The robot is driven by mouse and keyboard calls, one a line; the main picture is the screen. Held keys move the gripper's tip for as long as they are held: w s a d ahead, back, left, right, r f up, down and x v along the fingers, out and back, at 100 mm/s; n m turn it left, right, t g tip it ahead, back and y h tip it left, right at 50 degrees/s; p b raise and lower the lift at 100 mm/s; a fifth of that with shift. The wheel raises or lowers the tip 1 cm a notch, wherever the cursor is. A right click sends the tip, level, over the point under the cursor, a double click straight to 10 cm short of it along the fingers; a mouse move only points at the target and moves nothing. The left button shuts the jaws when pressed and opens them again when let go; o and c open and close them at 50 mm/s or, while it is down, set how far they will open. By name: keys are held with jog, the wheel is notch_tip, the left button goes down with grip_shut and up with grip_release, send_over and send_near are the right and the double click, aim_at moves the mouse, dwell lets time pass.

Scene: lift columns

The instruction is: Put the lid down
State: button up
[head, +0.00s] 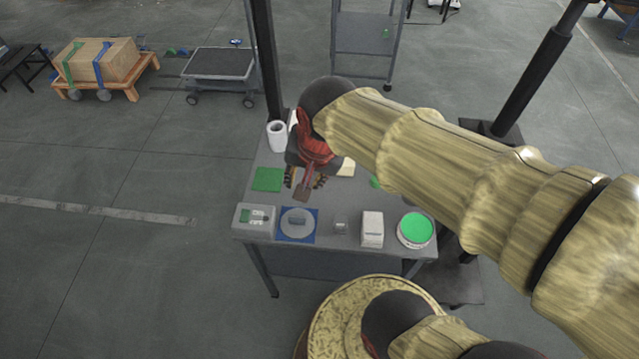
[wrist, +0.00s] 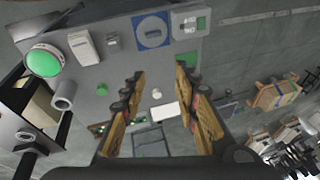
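A round grey lid (head: 291,230) with a darker raised grip lies flat on a blue square mat (head: 312,238) near the table's front edge. The lid also shows in the wrist view (wrist: 146,38) at the top, on the blue mat (wrist: 138,22). My gripper (head: 304,187) is over the table, behind the lid in the head view and apart from it. In the wrist view my gripper (wrist: 159,72) has its two fingers spread wide, with nothing held between them.
On the table (head: 270,207) stand a grey box (head: 245,222) left of the mat, a small clear object (head: 341,226), a white box (head: 372,231) and a round green-topped item (head: 415,229) to the right. A green square (head: 268,179) and a white roll (head: 277,137) are behind.

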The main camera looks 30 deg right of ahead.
jog(key=s+r+n+t, duration=0.1)
jog(key=s+r+n, duration=0.3)
jog(key=s+n, duration=0.2)
jog(key=shift+r+n+t, duration=0.35)
jog(key=shift+n+t, duration=0.05)
jog(key=shift+n, duration=0.8)
